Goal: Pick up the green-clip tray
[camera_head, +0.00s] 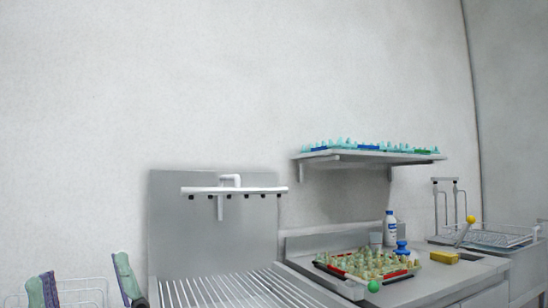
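A teal egg tray with a green clip (422,151) lies at the right end of the wall shelf (350,157). It is small and seen nearly edge-on, so its far side is hidden. Other teal tray parts with blue clips (368,147) lie on the same shelf to its left, and I cannot tell exactly where one tray ends and another begins. My gripper is not in view.
A pale tray with red clips (398,273) stands on the counter below the shelf, near a white bottle (390,227), a blue-topped item (402,247) and a yellow block (444,257). A slatted metal drainer (225,290) is at centre. Upright trays (127,277) stand at lower left.

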